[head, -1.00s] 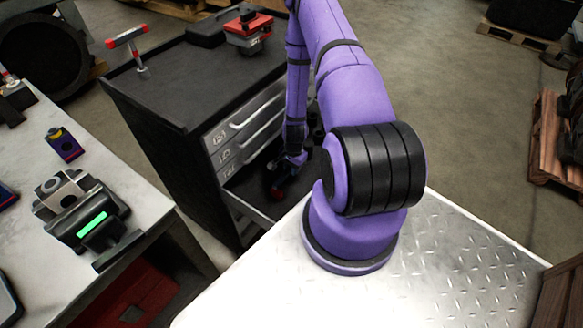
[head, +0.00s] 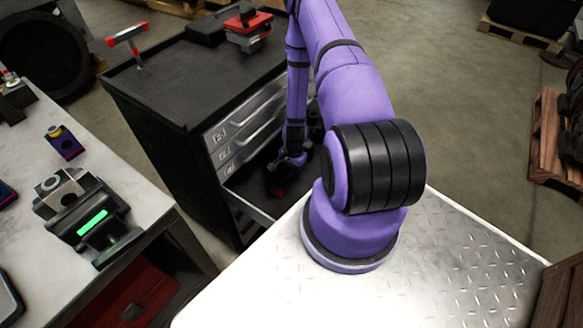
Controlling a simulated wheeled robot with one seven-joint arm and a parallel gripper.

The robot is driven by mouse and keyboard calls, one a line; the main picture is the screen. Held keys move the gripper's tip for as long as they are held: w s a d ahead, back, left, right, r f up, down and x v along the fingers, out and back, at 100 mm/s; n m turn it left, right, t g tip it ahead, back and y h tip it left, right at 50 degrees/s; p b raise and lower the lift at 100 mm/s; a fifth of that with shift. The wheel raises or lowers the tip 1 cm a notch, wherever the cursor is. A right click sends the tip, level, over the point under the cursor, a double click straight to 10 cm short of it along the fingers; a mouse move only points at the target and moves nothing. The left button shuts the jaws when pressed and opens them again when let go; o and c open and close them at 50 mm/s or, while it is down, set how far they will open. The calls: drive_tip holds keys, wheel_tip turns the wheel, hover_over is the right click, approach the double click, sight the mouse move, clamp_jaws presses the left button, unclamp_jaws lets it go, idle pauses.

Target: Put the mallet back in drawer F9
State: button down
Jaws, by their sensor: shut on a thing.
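My gripper (head: 283,166) is at the end of my purple arm, low over the open drawer (head: 243,197) of the black cabinet. The rest of the mallet is dark, small and partly hidden by the gripper. I cannot tell whether the mallet touches the drawer floor. The label of the open drawer is not readable.
The cabinet (head: 160,95) has several shut drawers above the open one. A workbench (head: 120,165) with a vise (head: 90,215) stands at left.

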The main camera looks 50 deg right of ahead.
drive_tip(key=shift+f, duration=0.45)
drive_tip(key=c, duration=0.9)
unclamp_jaws()
drive_tip(key=shift+r, duration=0.1)
